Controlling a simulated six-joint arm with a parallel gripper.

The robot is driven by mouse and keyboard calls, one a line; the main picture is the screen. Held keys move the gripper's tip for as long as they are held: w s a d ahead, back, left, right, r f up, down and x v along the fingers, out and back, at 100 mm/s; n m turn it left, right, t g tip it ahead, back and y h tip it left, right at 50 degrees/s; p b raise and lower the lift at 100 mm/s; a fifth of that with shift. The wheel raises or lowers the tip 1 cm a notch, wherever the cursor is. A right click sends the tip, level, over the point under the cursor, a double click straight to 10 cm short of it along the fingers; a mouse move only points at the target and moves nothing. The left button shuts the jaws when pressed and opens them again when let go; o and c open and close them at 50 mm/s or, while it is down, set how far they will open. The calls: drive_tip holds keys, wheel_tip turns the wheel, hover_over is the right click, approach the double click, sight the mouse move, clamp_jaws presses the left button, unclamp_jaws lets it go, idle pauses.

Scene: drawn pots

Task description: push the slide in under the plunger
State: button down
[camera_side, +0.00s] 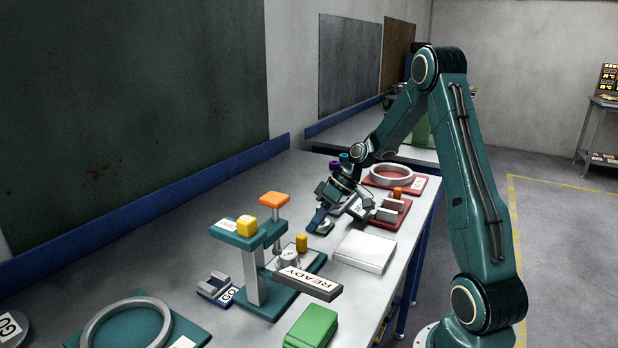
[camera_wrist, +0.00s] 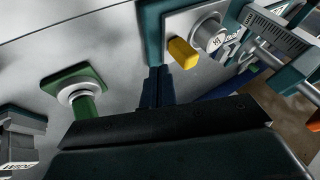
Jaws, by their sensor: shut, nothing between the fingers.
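The press is a teal stand (camera_side: 255,275) with an orange-capped plunger (camera_side: 274,200) raised at its far side. Beside its column, the slide (camera_wrist: 172,20) is a pale plate with teal edging, carrying a yellow peg (camera_wrist: 183,52) and a grey round piece (camera_wrist: 208,36). The peg (camera_side: 301,242) and round piece (camera_side: 289,257) also show in the side view, near the plunger rod. My gripper (camera_wrist: 158,72) is shut and empty, its dark blue fingers close to the peg and slide edge. I cannot tell whether they touch. The gripper (camera_side: 318,221) is beyond the slide in the side view.
A green plate with a knob (camera_wrist: 75,88) lies left of my fingers in the wrist view. A READY bar (camera_side: 310,281) projects from the press. A white block (camera_side: 365,250), red fixture (camera_side: 393,214) and green block (camera_side: 312,325) stand on the bench around it.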

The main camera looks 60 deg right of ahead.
sight(301, 238)
drive_tip(key=shift+a, duration=0.9)
drive_tip(key=shift+a, duration=2.5)
drive_tip(key=shift+d, duration=0.5)
drive_tip(key=d, duration=0.3)
drive_tip(key=shift+d, duration=0.3)
drive_tip(key=v, duration=1)
